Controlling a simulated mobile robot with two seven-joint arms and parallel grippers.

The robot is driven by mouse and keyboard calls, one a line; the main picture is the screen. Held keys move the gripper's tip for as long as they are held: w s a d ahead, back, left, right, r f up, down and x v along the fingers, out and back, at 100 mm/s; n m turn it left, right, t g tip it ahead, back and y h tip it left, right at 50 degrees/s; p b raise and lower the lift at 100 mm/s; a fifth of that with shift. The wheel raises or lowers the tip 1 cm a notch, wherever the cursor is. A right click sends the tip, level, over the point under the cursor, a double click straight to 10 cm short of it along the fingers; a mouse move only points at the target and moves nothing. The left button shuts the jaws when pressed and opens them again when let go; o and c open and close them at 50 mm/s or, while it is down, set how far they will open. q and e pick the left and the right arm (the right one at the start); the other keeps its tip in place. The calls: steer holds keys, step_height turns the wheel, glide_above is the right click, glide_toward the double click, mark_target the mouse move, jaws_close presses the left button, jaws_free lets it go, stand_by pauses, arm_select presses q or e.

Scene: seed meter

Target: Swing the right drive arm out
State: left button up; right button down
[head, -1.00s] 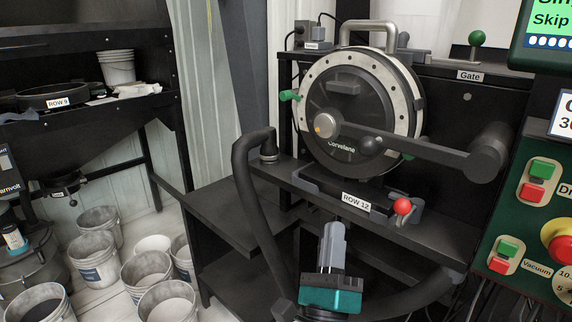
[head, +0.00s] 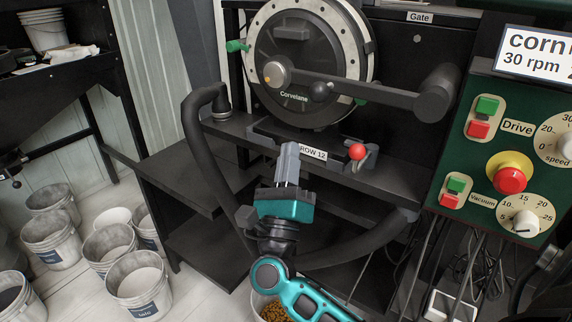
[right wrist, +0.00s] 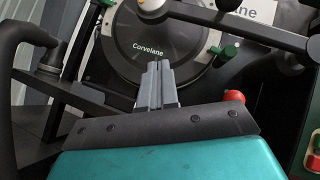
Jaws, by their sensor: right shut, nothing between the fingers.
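The right drive arm (head: 385,94) is a dark bar lying across the front of the round Corvelane seed meter (head: 300,75). It runs from the silver hub (head: 277,74) past a black ball knob (head: 320,91) to a thick dark cylinder (head: 438,92) at the right. It also crosses the top of the right wrist view (right wrist: 235,22). My right gripper (head: 288,150) is shut and empty. It points up in front of the ROW 12 label, below the meter and apart from the bar. In the right wrist view its fingers (right wrist: 158,72) are together. My left gripper is not in view.
A red ball lever (head: 356,152) stands right of the ROW 12 label. A black hose (head: 200,130) curves at the left. The green control panel (head: 510,150) with buttons and knobs is at the right. Several white buckets (head: 137,285) stand on the floor at the left.

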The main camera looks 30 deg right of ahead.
steer(key=w+d+r+p, duration=0.1)
steer(key=w+d+r, duration=0.1)
steer(key=w+r, duration=0.2)
step_height(320, 180, up, 3)
steer(key=shift+w+f, duration=0.1)
steer(key=shift+w, duration=0.3)
